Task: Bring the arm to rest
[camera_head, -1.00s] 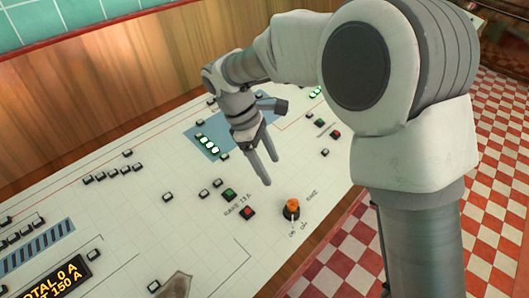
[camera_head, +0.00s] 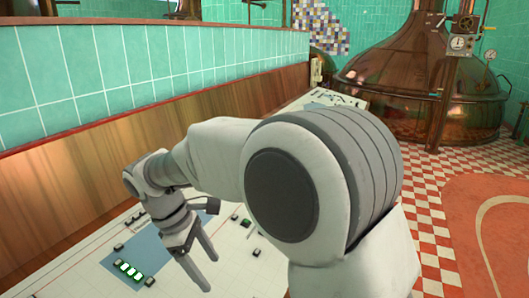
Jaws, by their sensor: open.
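My gripper (camera_head: 208,267) hangs at the lower left of the picture, its two fingers apart and pointing down over the white control panel (camera_head: 75,268). Nothing shows between the fingers. My arm reaches in from the lower right, bent at the elbow, and its large rounded joint covers the middle of the panel. I cannot tell the exact height of the fingertips above the panel.
Lit green buttons (camera_head: 130,270) sit on a blue patch of the panel, left of my gripper. A wooden backboard (camera_head: 80,190) runs behind the panel below a green tiled wall (camera_head: 150,65). A copper kettle (camera_head: 410,80) stands at the back right. Checkered floor (camera_head: 440,240) lies open on the right.

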